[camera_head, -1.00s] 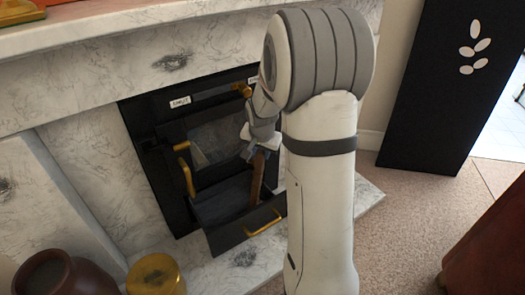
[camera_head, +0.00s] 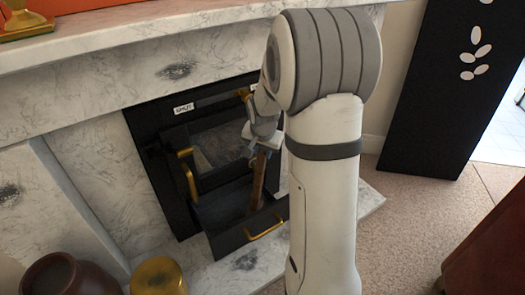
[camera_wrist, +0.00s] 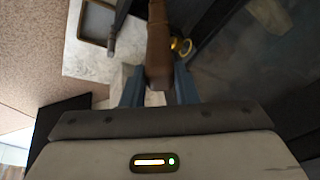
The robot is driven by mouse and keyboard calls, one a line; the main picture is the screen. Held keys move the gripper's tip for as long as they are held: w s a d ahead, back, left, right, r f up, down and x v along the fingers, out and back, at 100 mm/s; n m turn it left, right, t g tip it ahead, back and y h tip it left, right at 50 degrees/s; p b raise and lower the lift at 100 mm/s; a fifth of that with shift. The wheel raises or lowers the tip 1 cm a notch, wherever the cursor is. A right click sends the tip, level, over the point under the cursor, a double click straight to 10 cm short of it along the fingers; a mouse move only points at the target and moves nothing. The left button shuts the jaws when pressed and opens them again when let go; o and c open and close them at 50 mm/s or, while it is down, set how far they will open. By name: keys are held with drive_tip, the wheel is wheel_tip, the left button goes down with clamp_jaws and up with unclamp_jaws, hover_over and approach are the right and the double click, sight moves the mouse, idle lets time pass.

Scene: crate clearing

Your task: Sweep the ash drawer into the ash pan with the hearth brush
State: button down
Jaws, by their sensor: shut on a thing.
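The ash drawer (camera_head: 217,213) is a dark box with a brass handle, pulled out at the bottom of the black stove. My gripper (camera_head: 262,150) is above the drawer, partly hidden by my arm. It is shut on the brown wooden handle of the hearth brush (camera_head: 258,180), which hangs nearly upright with its lower end in the drawer. The handle also shows between the fingers in the wrist view (camera_wrist: 158,45). The bristles and any ash are too dark to make out. In the wrist view, a shallow dark-rimmed pan (camera_wrist: 82,22), seemingly the ash pan, lies on the marble, its grey handle toward me.
A marble surround (camera_head: 175,70) frames the stove. A brown pot (camera_head: 55,275) and a brass canister (camera_head: 158,277) stand at the front left. A black panel (camera_head: 430,90) leans at the right.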

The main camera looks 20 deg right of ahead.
wheel_tip(320, 180, up, 17)
drive_tip(key=p, duration=1.2)
